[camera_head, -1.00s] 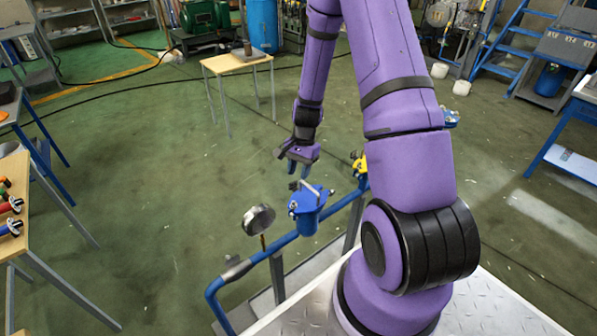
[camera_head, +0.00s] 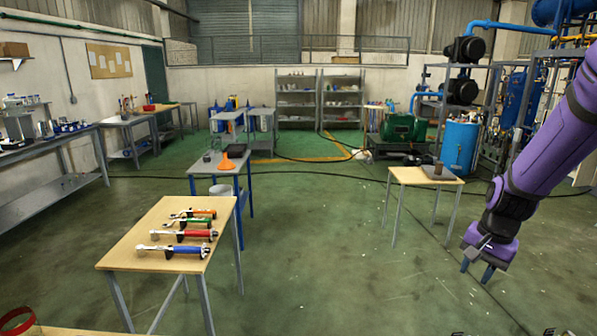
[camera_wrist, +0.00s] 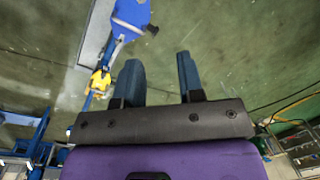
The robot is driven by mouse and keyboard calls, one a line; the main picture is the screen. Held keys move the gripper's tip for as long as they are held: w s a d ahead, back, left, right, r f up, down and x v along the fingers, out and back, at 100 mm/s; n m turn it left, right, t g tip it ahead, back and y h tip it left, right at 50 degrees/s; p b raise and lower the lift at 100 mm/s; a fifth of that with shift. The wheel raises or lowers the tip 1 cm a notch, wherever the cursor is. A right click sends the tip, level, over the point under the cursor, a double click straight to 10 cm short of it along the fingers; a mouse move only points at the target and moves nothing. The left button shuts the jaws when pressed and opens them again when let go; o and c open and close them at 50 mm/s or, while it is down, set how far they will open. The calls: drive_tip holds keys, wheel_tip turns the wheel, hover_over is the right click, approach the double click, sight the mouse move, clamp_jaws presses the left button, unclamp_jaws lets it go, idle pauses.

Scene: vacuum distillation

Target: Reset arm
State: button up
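My gripper (camera_head: 478,270) hangs from my purple arm at the right of the head view, over bare green floor. In the wrist view my gripper (camera_wrist: 162,78) shows two blue-grey fingers standing apart with only floor between them. It holds nothing. Beyond the fingers, a blue valve body (camera_wrist: 130,18) on a pipe lies to the upper left of the wrist view, apart from the fingers. A yellow fitting (camera_wrist: 98,82) sits lower left of it. Neither shows in the head view now.
A wooden table (camera_head: 170,215) with several wrenches stands front left. A small table (camera_head: 425,177) holding a dark cylinder stands left of my arm. A blue-legged table (camera_head: 222,185) with an orange funnel stands further back. A blue barrel (camera_head: 459,147) is behind. The middle floor is clear.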

drive_tip(key=s+a+r+n+t, duration=0.1)
drive_tip(key=s+a+r+n, duration=0.2)
drive_tip(key=r, duration=0.5)
drive_tip(key=s+a+r+n+t, duration=0.1)
drive_tip(key=s+a+r+n, duration=0.15)
drive_tip(key=s+r, duration=0.4)
drive_tip(key=s+a+r+n+t, duration=0.1)
drive_tip(key=s+r, duration=0.2)
drive_tip(key=s, duration=0.3)
drive_tip(key=s+a+r+n+t+h, duration=0.1)
drive_tip(key=s+a+r+n, duration=0.1)
drive_tip(key=s+r, duration=0.2)
drive_tip(key=shift+s+r+t, duration=0.3)
drive_tip(key=shift+s, duration=0.6)
drive_tip(key=shift+n, duration=0.25)
